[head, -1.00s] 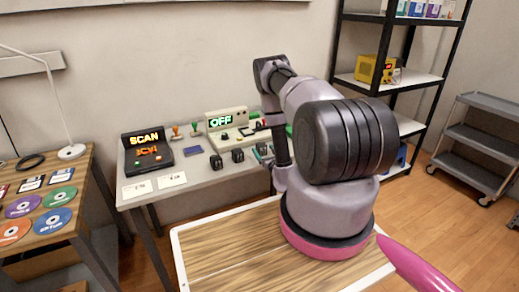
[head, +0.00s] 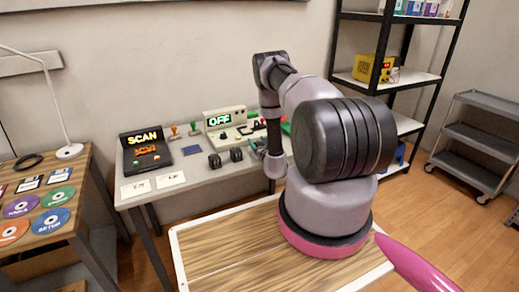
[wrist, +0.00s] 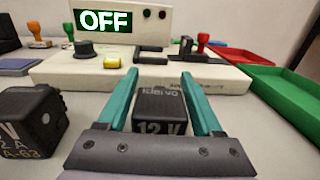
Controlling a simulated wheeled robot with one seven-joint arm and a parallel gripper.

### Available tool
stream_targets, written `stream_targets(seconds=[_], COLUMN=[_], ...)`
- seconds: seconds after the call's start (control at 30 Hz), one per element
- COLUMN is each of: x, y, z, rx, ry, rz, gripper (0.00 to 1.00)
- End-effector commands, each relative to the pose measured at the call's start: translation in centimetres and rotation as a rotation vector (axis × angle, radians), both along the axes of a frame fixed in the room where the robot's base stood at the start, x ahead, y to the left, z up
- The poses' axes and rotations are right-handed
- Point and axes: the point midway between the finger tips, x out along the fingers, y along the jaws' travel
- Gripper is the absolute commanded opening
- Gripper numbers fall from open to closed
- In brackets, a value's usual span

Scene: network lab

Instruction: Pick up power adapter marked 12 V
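A black power adapter with "12 V" on its near face (wrist: 160,110) stands between my gripper's teal fingers in the wrist view. My gripper (wrist: 159,76) is open, with a finger on either side of the adapter and a gap at least on the right. In the head view my gripper (head: 259,150) is low at the table's right part and hides this adapter. A second black adapter (wrist: 32,122) stands to the left in the wrist view; its label is cut off, with "V", "2 A" and "A-63" readable. The head view shows two black adapters (head: 214,160) (head: 236,154) left of my gripper.
A cream device with a green "OFF" display (wrist: 105,20) stands just behind the adapter. A green tray (wrist: 285,88) and a red tray (wrist: 232,54) lie to the right. A scan terminal (head: 146,149) and paper cards (head: 170,180) are further left on the grey table.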

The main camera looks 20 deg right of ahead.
Motion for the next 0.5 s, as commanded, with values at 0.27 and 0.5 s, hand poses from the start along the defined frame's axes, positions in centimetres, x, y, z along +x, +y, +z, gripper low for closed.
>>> stream_targets(seconds=[0.27, 0.5], x=[-0.01, 0.02], y=[-0.01, -0.03], z=[0.03, 0.5], rx=[0.0, 0.0], ry=[-0.001, -0.001], rz=[0.0, 0.0], gripper=[0.0, 0.0])
